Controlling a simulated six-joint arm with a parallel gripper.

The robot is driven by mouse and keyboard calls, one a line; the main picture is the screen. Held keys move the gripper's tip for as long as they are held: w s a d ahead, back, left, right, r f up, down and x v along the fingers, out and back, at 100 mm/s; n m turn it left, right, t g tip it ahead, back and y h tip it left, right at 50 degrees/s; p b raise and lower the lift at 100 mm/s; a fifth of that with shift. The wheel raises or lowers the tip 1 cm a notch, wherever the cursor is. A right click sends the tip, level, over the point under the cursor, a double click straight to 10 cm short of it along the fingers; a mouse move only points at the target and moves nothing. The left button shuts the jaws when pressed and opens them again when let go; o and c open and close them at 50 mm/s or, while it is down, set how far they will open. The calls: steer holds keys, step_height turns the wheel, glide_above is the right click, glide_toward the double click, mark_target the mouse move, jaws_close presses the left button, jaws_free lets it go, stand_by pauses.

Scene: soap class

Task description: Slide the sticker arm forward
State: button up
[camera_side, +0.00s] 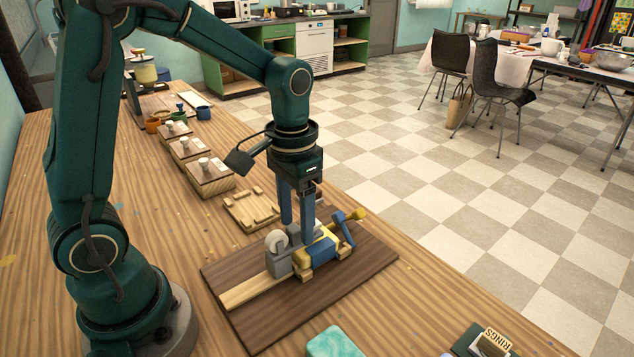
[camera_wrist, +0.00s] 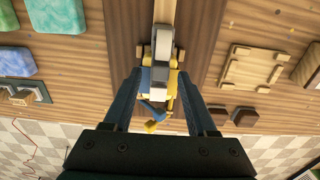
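A small machine with a grey block (camera_side: 278,258), a white roll (camera_side: 277,241) and a yellow-and-blue body (camera_side: 319,252) sits on a dark brown board (camera_side: 243,308). A blue arm with a yellow knob (camera_side: 358,214) sticks up at its right end; I cannot tell whether this is the sticker arm. The knob also shows low in the wrist view (camera_wrist: 151,127). A pale wooden rail (camera_side: 247,291) runs out from the grey block. My gripper (camera_side: 297,232) points down over the machine. In the wrist view its fingers (camera_wrist: 160,74) are apart, on either side of the body; contact is unclear.
A pale wooden tray (camera_side: 251,211) lies behind the board, with wooden blocks carrying white knobs (camera_side: 205,172) beyond it. Bare table lies left of the board.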

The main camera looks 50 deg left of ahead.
mark_target(297, 227)
steer(key=shift+r, duration=2.55)
steer(key=s+d+r+t, duration=0.2)
steer(key=s+t, duration=0.3)
steer(key=s, duration=0.4)
steer(key=shift+s+r+t, duration=0.2)
steer(key=shift+s+t, duration=0.1)
